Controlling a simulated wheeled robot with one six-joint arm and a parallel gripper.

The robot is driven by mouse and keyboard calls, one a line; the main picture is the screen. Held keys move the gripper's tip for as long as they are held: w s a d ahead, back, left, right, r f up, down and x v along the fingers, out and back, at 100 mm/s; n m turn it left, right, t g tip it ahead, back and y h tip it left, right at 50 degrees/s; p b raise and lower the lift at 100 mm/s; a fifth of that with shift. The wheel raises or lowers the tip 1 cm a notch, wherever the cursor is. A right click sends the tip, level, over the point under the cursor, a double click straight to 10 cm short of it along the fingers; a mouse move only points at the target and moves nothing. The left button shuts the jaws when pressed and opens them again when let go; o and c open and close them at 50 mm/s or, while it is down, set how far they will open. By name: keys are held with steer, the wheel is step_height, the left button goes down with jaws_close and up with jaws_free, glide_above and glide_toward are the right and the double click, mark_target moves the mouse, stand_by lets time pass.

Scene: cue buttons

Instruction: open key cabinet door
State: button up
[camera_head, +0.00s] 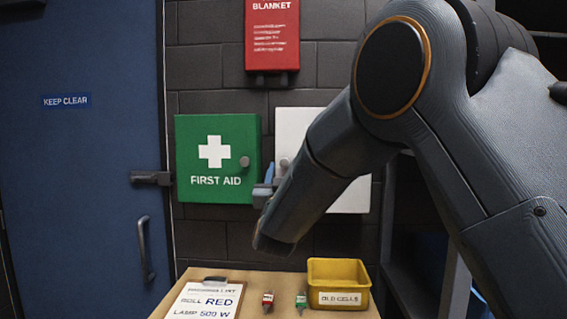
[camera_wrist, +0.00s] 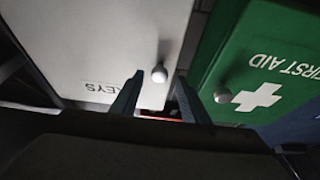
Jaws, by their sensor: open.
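The white key cabinet (camera_head: 297,130) hangs on the wall to the right of the green first aid cabinet, partly hidden behind my arm. Its door looks shut. Its round knob (camera_head: 284,162) sits near the door's left edge. In the wrist view the white door (camera_wrist: 95,40) appears upside down with the word KEYS, and its knob (camera_wrist: 159,74) shows between my fingertips. My gripper (camera_wrist: 159,80) is open and empty, one finger on each side of the knob in the picture. I cannot tell whether either finger touches it. In the head view my gripper (camera_head: 265,185) is partly seen near the knob.
The first aid cabinet (camera_head: 218,175) with its own knob is close on the left. Below stands a wooden table (camera_head: 255,292) with a clipboard (camera_head: 200,300), a red item (camera_head: 268,301), a green item (camera_head: 301,302) and a yellow bin (camera_head: 338,272). A blue door (camera_head: 80,180) is at left.

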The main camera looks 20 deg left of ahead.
steer(key=shift+p+x, duration=0.35)
steer(key=shift+x, duration=1)
jaws_close()
